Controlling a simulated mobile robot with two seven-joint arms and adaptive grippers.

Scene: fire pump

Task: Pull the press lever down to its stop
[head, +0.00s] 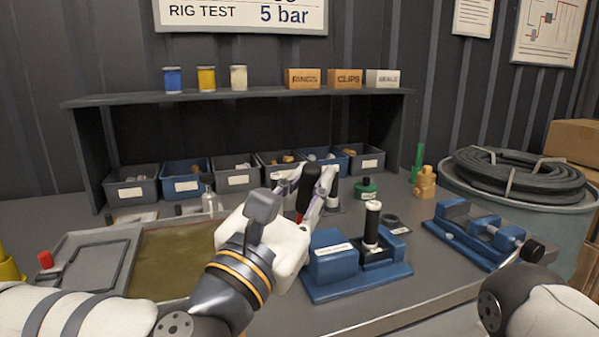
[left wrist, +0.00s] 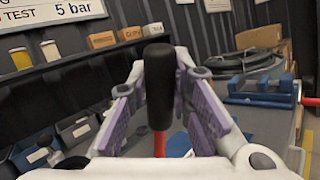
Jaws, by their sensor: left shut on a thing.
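The press lever has a black grip (head: 309,180) on a red shaft (head: 299,217), and stands roughly upright. My left gripper (head: 308,188) is shut on the black grip, with one finger on each side. In the left wrist view the black grip (left wrist: 160,85) rises between the purple-padded fingers, with the red shaft (left wrist: 160,144) below it. The shaft's lower end is hidden by my gripper and wrist. My right gripper is out of view.
A blue vise (head: 470,232) stands at the right of the bench. A tray (head: 85,265) and an olive mat (head: 180,258) lie at left. Small bins (head: 233,173) line the back under a shelf (head: 240,95). A coiled hose (head: 515,172) lies at far right.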

